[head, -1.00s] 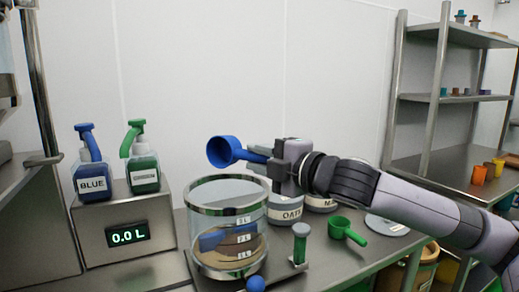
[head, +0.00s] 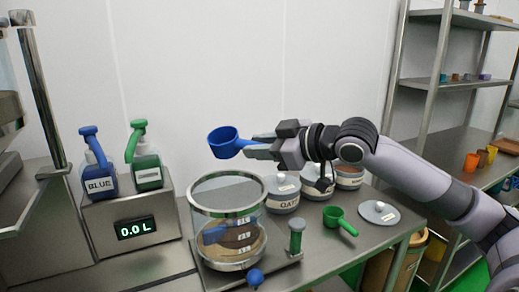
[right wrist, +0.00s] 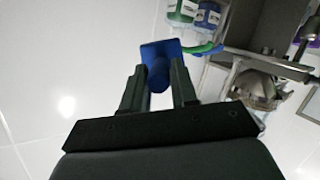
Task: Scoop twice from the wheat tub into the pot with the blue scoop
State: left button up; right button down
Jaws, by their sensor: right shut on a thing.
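My right gripper (head: 256,146) is shut on the handle of the blue scoop (head: 222,146), in the air above the glass pot (head: 226,192). The scoop's cup points left, its open side mostly upward; its contents cannot be told. In the right wrist view the blue scoop (right wrist: 157,74) sits between the two fingers. The pot has a metal rim, litre marks and brown material low inside. A tub labelled OATS (head: 283,204) stands right of the pot. Two more tubs, one partly behind my gripper and one farther right (head: 349,183), have labels I cannot read, so I cannot tell the wheat tub. My left gripper is out of view.
A green scoop (head: 336,217) and a round lid (head: 380,213) lie on the counter at right. Blue and green pump bottles stand on a box reading 0.0 L (head: 135,229).

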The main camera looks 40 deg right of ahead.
jog(key=shift+d+r+m+g+y, duration=0.15)
jog(key=shift+r+m+y, duration=0.3)
jog(key=shift+m, duration=0.3)
jog(key=shift+d+r+m+g+y, duration=0.15)
jog(key=shift+r+m+y, duration=0.1)
jog(key=shift+r+m, duration=0.4)
jog(key=shift+f, duration=0.15)
